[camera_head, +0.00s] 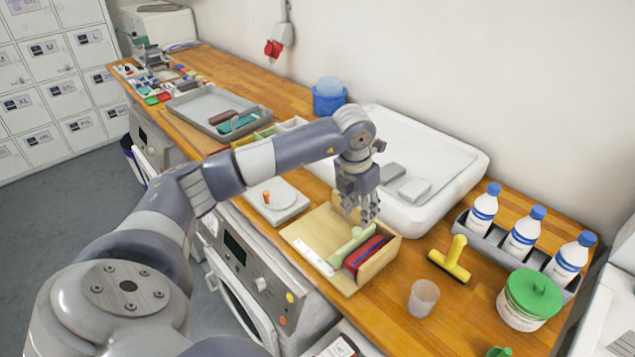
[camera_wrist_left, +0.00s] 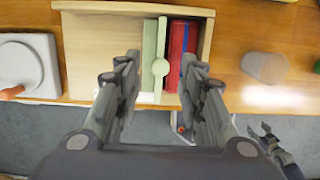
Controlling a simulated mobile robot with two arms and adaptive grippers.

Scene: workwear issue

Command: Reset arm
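My left gripper (camera_head: 364,212) hangs over the wooden box (camera_head: 309,229), with its fingers apart and nothing held. In the left wrist view, its fingertips (camera_wrist_left: 160,65) show on either side of a light green piece with a round knob (camera_wrist_left: 161,67). This green piece (camera_head: 350,244) stands in the box beside a red and blue item (camera_head: 368,256). The gripper appears to be above the green piece; contact is not visible. A dark gripper, apparently my right one (camera_wrist_left: 272,143), shows small at the lower right of the wrist view, beyond the counter edge.
A white basin (camera_head: 455,185) lies behind the box. A yellow-handled tool (camera_head: 452,260), a clear cup (camera_head: 423,297), a green-lidded tub (camera_head: 528,300) and a rack of white bottles (camera_head: 524,235) stand to the right. A white scale-like device (camera_head: 285,207) and grey tray (camera_head: 205,105) lie left.

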